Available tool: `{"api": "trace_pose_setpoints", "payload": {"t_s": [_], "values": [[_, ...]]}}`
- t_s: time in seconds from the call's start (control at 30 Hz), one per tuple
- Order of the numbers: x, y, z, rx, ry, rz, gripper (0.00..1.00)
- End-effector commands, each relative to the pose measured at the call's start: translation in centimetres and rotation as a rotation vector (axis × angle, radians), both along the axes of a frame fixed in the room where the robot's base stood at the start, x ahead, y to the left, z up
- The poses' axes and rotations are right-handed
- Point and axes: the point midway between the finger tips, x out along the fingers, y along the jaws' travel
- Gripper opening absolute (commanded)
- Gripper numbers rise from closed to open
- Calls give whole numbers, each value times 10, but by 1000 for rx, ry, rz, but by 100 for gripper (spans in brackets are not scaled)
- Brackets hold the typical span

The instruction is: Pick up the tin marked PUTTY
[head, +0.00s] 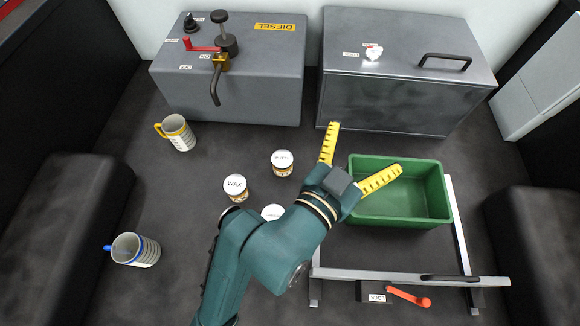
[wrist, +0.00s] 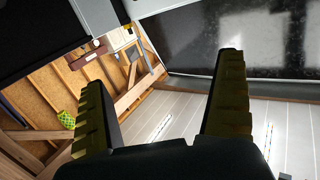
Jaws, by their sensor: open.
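The tin marked PUTTY (head: 282,163) stands upright on the dark floor in the middle of the head view, its white lid facing up. A tin marked WAX (head: 235,187) stands to its lower left. A third white-lidded tin (head: 272,212) is partly hidden behind my arm, and its label is not readable. My gripper (head: 362,160) is open and empty, to the right of the PUTTY tin and apart from it, near the green bin. The wrist view shows both fingers (wrist: 160,105) spread, with no tin between them.
A green bin (head: 447,190) sits at the right beside a light metal frame (head: 385,277) with an orange LOCK handle (head: 410,297). A grey DIESEL tank (head: 270,85) and a grey box (head: 400,100) stand at the back. Mugs (head: 180,136) (head: 140,252) stand at the left.

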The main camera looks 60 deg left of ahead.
Motion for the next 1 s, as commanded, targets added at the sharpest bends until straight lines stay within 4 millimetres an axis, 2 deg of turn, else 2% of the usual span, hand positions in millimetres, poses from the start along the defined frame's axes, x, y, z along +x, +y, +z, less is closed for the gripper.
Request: {"api": "trace_pose_setpoints", "payload": {"t_s": [0.03, 0.1, 0.2, 0.3, 0.4, 0.47, 0.83, 1.0], "values": [[-22, 34, -83, -39, 54, 79, 100], [-54, 70, -151, -89, 109, 168, 100], [-99, 105, -228, -159, 164, 280, 100], [-132, 122, -277, -213, 194, 355, 100], [-149, 130, -298, -242, 207, 394, 100], [-151, 133, -302, -248, 210, 402, 100], [-99, 189, -331, -247, 210, 399, 100], [-85, 206, -341, -250, 211, 401, 100]]}}
